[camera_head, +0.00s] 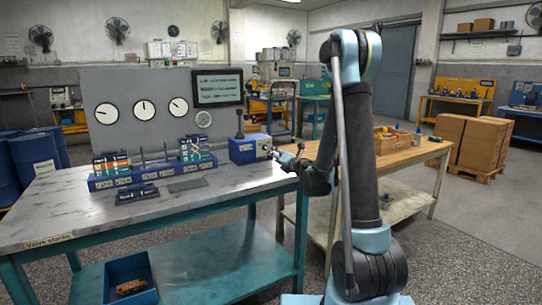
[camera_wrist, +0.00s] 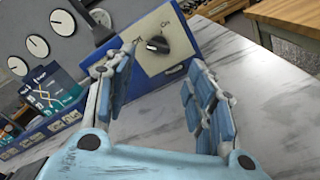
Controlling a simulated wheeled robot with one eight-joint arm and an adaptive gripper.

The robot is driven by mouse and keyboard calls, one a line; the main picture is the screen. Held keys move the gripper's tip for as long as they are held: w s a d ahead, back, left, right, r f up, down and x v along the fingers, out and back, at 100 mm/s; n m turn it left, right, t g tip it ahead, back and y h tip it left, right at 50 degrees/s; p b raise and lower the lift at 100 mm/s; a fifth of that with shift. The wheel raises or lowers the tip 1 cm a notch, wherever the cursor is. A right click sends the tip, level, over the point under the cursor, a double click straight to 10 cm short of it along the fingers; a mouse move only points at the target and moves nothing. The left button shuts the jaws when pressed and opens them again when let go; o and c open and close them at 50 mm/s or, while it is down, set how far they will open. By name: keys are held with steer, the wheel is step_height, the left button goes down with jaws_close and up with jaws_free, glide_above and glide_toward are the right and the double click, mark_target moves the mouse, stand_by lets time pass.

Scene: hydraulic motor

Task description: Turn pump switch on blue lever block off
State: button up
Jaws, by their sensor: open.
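The blue lever block (camera_head: 243,151) stands at the right end of the grey bench, with a black lever on top. In the wrist view the blue block (camera_wrist: 106,49) shows a cream front plate with a round black knob, the pump switch (camera_wrist: 157,44). My gripper (camera_head: 281,157) is in front of the plate. In the wrist view my gripper (camera_wrist: 166,72) is open, its blue-padded fingers left and right of the knob's line, with nothing between them. I see no contact with the knob.
The grey bench (camera_head: 60,206) carries a blue valve rack (camera_head: 120,180) left of the block. A panel with gauges (camera_head: 144,110) and a screen (camera_head: 217,88) stands behind. A wooden table (camera_head: 405,155) is at the right. The bench top before the block is clear.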

steer(key=shift+v, duration=1.75)
steer(key=s+d+r+m+t+h, duration=0.1)
steer(key=d+r+m+h, duration=0.3)
steer(key=d+m, duration=0.25)
steer(key=d+r+m+t+h, duration=0.25)
steer(key=d+m+h, duration=0.2)
steer(key=d, duration=0.25)
steer(key=s+d+f+m+g+h, duration=0.2)
steer(key=s+d+m+g+h, duration=0.3)
steer(key=s+d+m, duration=0.55)
steer(key=s+f+m+g+y, duration=0.1)
steer(key=s+f+m+g, duration=0.2)
steer(key=s, duration=0.7)
steer(key=s+a+f+m+g+y, duration=0.1)
steer(key=s+f+m+g, duration=0.3)
steer(key=s+f, duration=0.3)
steer(key=s+a+f+m+g+y, duration=0.1)
steer(key=s+f+m+g, duration=0.3)
steer(key=s, duration=1)
steer(key=shift+s+a+f+m, duration=0.15)
steer(key=shift+s+f+m, duration=0.25)
steer(key=shift+f+m, duration=0.2)
